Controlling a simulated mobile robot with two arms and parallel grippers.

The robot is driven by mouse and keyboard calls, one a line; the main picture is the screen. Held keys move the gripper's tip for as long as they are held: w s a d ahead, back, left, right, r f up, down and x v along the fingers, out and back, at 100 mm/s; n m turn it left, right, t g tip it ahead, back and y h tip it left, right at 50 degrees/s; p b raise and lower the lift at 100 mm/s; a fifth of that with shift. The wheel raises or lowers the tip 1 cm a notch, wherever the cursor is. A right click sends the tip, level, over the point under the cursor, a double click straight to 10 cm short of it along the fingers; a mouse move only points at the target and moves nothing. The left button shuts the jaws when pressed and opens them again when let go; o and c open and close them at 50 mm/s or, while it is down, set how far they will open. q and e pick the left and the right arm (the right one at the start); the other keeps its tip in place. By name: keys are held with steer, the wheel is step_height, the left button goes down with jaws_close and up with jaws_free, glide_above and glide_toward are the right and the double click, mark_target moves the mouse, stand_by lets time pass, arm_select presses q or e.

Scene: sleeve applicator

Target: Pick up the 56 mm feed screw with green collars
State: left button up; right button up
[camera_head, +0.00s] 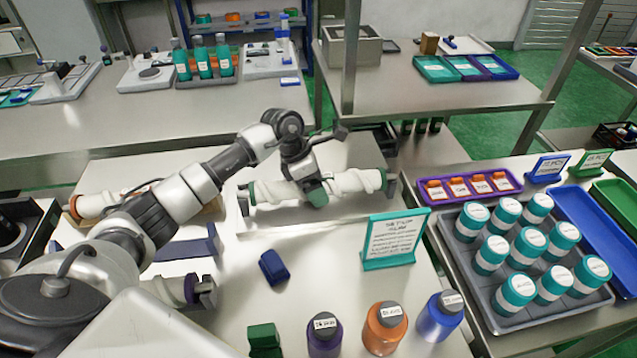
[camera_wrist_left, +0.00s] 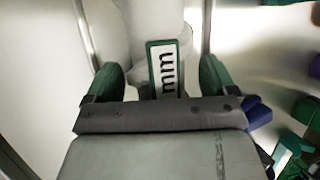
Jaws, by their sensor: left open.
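The white feed screw with green collars (camera_head: 353,181) lies level across a grey holder at mid-picture, a green collar near each end. My left gripper (camera_head: 314,191) is over its middle, and it hides part of the screw there. In the left wrist view my left gripper (camera_wrist_left: 160,82) is open, with a green-tipped finger on each side of the white screw body (camera_wrist_left: 150,25). I cannot tell whether the fingers touch the screw. My right gripper is not in view.
A screw with orange collars (camera_head: 95,205) lies at left, and one with purple collars (camera_head: 172,290) lies nearer. A teal sign (camera_head: 394,240), a blue block (camera_head: 273,267) and several bottles stand in front. A grey tray (camera_head: 470,262) of teal-capped jars is at right.

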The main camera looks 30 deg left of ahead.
arm_select(q)
steer(key=c, duration=1.2)
steer(key=shift+r, duration=0.1)
steer(key=shift+c, duration=1.1)
